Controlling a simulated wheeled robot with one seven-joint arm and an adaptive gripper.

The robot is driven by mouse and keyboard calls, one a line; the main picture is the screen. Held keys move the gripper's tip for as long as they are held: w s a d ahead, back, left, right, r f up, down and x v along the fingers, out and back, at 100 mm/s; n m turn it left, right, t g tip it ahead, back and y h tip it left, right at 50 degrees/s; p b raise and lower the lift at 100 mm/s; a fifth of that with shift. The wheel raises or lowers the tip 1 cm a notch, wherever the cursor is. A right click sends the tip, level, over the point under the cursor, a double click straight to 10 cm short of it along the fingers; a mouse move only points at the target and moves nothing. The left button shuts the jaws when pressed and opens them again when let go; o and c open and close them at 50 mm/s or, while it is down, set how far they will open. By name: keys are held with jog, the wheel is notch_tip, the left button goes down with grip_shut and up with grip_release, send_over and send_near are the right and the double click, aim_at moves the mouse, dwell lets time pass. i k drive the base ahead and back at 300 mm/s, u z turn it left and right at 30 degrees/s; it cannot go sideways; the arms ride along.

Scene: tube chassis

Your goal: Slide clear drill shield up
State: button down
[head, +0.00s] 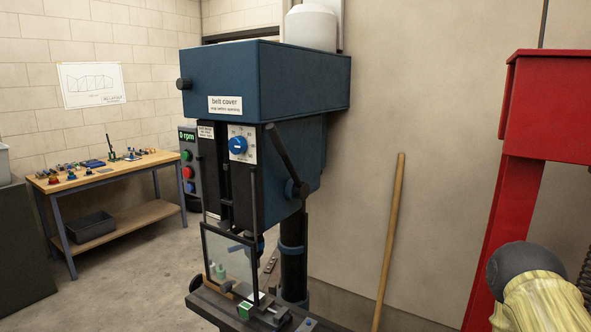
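The clear drill shield (228,262) is a see-through pane with dark edge strips, low on the front of the blue drill press (265,85). It hangs in front of the chuck area, its lower edge close to the machine table (215,306). Dark upright rods (254,195) rise above it along the press head. Small green bottles and part of the table show through the pane. My gripper is not in view.
A workbench (120,165) with small parts stands at the back left. A control box (187,165) has green and red buttons. A wooden pole (391,235) leans on the wall. A red machine (545,110) and a yellow ribbed object with a dark rounded end (535,300) are at the right.

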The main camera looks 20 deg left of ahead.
aim_at(225, 288)
jog(key=z, duration=1.95)
jog(key=k, duration=1.55)
jog(key=u, duration=1.9)
jog(key=i, duration=0.5)
jog(key=u, duration=0.05)
